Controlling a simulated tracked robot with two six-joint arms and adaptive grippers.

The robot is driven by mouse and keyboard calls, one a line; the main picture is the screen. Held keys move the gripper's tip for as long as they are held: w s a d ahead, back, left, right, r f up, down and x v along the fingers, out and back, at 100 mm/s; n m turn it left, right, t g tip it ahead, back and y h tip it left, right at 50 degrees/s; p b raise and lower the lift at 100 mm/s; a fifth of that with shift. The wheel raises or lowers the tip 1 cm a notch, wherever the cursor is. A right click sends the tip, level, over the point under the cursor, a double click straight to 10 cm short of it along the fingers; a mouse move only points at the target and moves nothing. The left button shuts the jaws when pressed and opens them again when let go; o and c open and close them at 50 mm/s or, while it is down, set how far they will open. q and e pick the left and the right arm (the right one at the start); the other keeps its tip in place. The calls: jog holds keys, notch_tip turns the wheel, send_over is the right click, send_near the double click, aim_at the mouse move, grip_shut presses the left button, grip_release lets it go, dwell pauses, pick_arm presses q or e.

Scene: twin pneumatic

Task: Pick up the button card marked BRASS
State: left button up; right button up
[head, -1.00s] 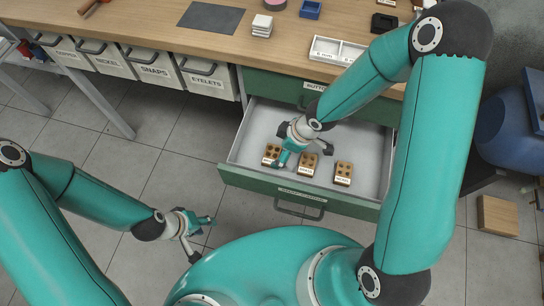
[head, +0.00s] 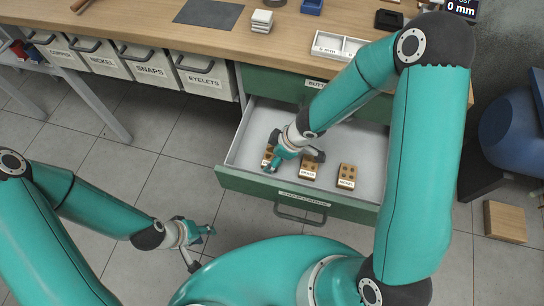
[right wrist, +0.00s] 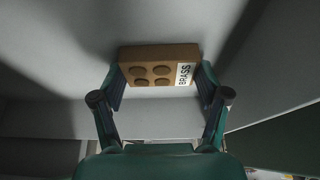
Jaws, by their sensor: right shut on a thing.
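The button card marked BRASS (right wrist: 150,72) is a brown block with several round dark buttons and a white label at one end. In the right wrist view it lies between the two fingers of my right gripper (right wrist: 160,80), which is shut on its ends. Whether the card is clear of the drawer floor I cannot tell. My left gripper (head: 200,246) is empty, fingers apart, above the floor left of the drawer.
A middle card (head: 309,166) and a right card (head: 346,176) lie in the drawer, close to my right gripper. The drawer's front wall (head: 255,188) is nearest me. The workbench (head: 150,25) overhangs behind, carrying a white divided tray (head: 338,47).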

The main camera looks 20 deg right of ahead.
jog(key=shift+c, duration=0.7)
jog(key=shift+r, duration=0.15)
